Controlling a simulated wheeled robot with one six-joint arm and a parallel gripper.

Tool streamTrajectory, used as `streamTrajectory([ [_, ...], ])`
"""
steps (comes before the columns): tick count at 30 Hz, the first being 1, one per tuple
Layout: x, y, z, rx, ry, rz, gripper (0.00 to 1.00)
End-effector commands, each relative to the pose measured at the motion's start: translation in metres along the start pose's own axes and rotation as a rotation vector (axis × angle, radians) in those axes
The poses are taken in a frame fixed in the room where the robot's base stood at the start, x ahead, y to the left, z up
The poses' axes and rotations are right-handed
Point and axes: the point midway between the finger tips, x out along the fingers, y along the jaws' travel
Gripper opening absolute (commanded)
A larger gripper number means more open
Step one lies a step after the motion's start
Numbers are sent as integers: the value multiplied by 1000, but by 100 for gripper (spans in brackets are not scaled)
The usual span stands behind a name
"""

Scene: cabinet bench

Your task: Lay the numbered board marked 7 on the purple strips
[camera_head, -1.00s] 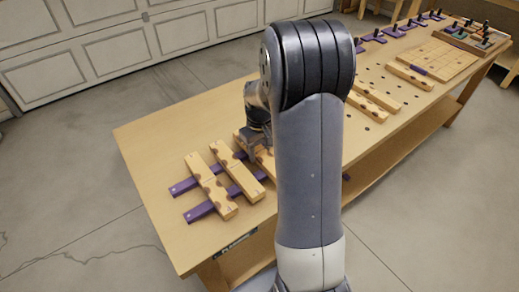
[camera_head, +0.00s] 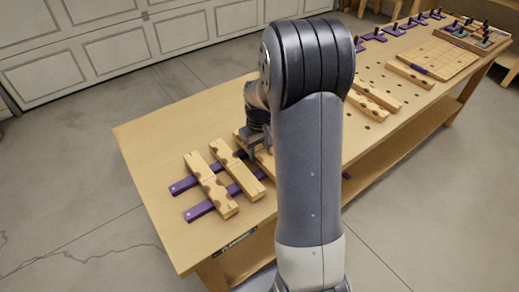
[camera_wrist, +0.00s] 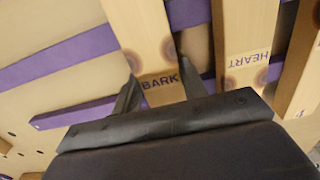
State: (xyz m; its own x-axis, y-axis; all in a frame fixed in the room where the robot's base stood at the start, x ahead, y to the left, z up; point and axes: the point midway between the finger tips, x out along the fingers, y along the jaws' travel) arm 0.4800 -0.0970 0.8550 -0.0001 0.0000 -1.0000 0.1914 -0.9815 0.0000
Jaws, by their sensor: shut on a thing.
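My gripper (camera_wrist: 155,88) is shut on a pale wooden board (camera_wrist: 142,30) printed BARK in the wrist view. Its fingers sit at the two sides of the board. No 7 can be read on it. In the head view my gripper (camera_head: 257,152) is low over the bench, and my arm hides most of the held board (camera_head: 265,162). Two purple strips (camera_head: 201,211) lie on the bench. The held board lies across or just above them; I cannot tell which. Two other boards (camera_head: 211,186) (camera_head: 237,170) lie across the strips on its left.
One neighbouring board, printed HEART (camera_wrist: 246,40), is close beside the held one in the wrist view. Farther along the bench (camera_head: 150,140) are more loose boards (camera_head: 373,95), a pale grid panel (camera_head: 440,58) and a tray of pegged pieces (camera_head: 480,38). The bench's near left end is clear.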

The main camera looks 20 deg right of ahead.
Motion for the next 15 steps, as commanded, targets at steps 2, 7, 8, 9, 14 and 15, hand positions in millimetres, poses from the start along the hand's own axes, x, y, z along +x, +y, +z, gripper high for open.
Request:
streamTrajectory([
  [2, 0, 0, 0, 0, 0, 0, 14],
  [7, 1, 0, 0, 0, 0, 0, 14],
  [8, 1, 0, 0, 0, 0, 0, 14],
  [9, 1, 0, 0, 0, 0, 0, 14],
  [14, 1, 0, 0, 0, 0, 0, 45],
  [15, 1, 0, 0, 0, 0, 0, 48],
])
